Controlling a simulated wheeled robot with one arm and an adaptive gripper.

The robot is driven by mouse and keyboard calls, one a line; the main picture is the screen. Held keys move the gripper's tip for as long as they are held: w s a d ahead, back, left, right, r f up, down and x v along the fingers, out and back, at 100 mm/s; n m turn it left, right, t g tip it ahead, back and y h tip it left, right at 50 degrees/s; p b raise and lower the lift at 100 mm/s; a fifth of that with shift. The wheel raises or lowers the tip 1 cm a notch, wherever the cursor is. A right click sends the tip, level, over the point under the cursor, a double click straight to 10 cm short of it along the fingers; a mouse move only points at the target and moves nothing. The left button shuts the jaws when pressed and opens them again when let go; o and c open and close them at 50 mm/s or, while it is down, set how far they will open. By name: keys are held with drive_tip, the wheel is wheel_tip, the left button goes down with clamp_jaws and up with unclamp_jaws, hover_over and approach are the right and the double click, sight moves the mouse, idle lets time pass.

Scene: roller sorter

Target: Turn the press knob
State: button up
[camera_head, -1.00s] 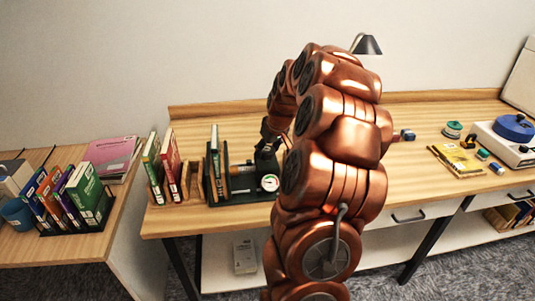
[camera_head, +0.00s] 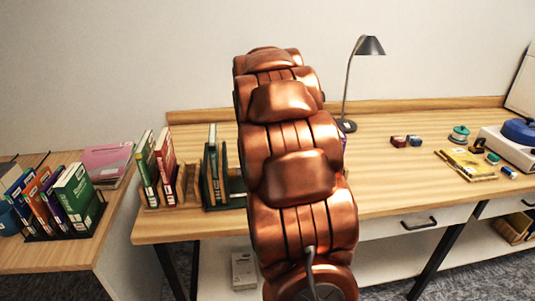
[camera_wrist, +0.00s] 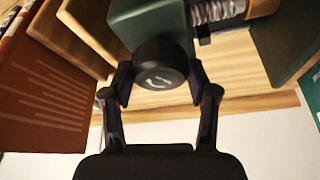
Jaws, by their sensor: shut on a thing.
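The press knob (camera_wrist: 160,66) is a round black knob with a white curved arrow on its face, in the upper middle of the wrist view. My gripper (camera_wrist: 160,84) is shut on it, one finger on each side. The knob sits against the dark green body of the press (camera_wrist: 147,22), with a metal screw (camera_wrist: 218,11) beside it. In the head view the press (camera_head: 222,203) stands on the bench's left part, mostly hidden behind my arm. A book (camera_head: 213,160) stands upright at its left end. My gripper and the knob are hidden there.
Books in a wooden rack (camera_head: 153,207) stand left of the press. A lamp (camera_head: 368,46), small boxes (camera_head: 398,141), a yellow packet (camera_head: 468,165) and a white device (camera_head: 505,145) are to the right.

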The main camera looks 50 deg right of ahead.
drive_tip(key=shift+m, duration=0.3)
drive_tip(key=o, duration=1.2)
drive_tip(key=shift+c, duration=0.2)
drive_tip(key=shift+r, duration=0.15)
drive_tip(key=v, duration=1.1)
drive_tip(key=shift+a+r, duration=0.2)
drive_tip(key=shift+r, duration=0.15)
drive_tip(key=shift+a, duration=0.1)
